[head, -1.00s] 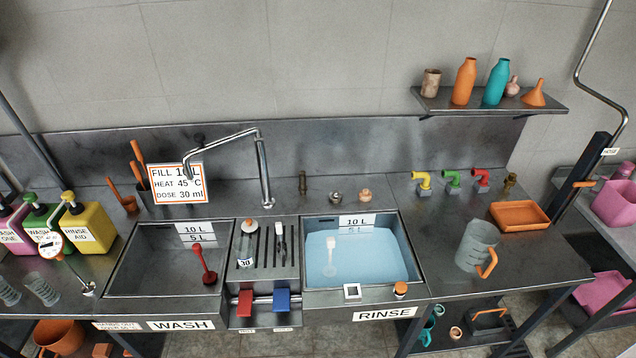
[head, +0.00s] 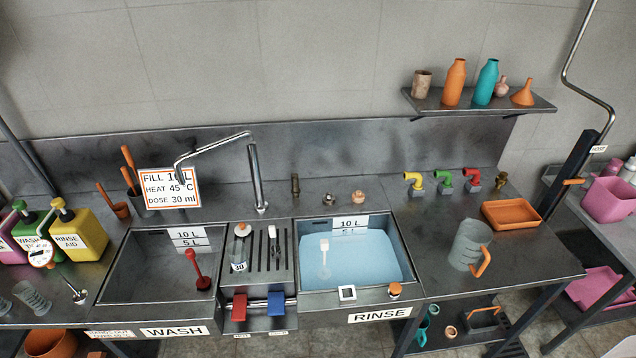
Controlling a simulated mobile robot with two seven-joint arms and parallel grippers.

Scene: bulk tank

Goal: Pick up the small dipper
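No object is labelled as the small dipper. An orange cup with a long thin handle (head: 120,210), which looks like a small dipper, is on the counter at the left, behind the wash basin. Its handle leans up and to the left. Beside it, longer orange handles (head: 128,158) stick up from behind the white FILL/HEAT/DOSE sign (head: 170,188); what they belong to is mostly hidden. Neither of my grippers is in view, and nothing touches the orange cup.
The wash basin (head: 112,268) holds a red-handled plunger-like tool (head: 203,283). A tall faucet (head: 255,175) rises behind it. Yellow, green and pink bottles stand at the left. The rinse basin (head: 405,250) holds blue water. A clear jug (head: 466,245) stands at the right.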

